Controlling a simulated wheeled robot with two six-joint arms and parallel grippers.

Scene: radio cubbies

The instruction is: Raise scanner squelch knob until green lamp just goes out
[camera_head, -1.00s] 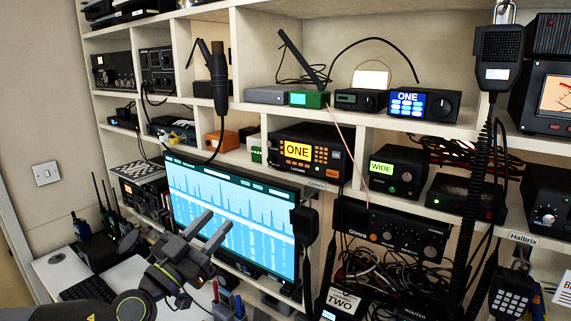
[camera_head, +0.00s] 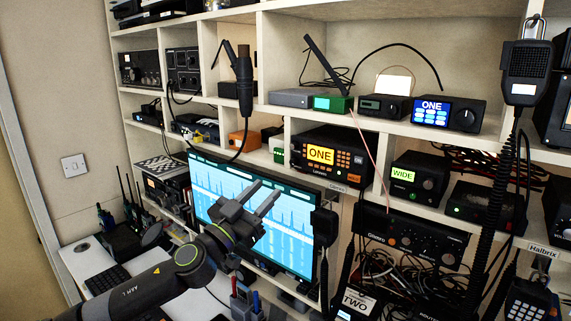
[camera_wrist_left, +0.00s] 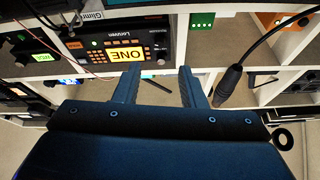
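My left gripper (camera_head: 266,191) is in front of the lit blue monitor in the head view. Its two fingers are apart with nothing between them, as the left wrist view (camera_wrist_left: 158,82) also shows. A black radio with a green "WIDE" display (camera_head: 403,174) and a knob (camera_head: 428,183) sits on the shelf to the right, well away from the gripper. A low black box (camera_head: 486,204) beside it has a small lit green lamp (camera_head: 456,209). I cannot read which unit is the scanner or which knob is squelch. My right gripper is not in view.
A hanging handset (camera_head: 325,228), a microphone (camera_head: 526,72) with coiled cord and loose cables (camera_head: 395,258) crowd the right side. Another microphone (camera_head: 244,83) hangs at upper left.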

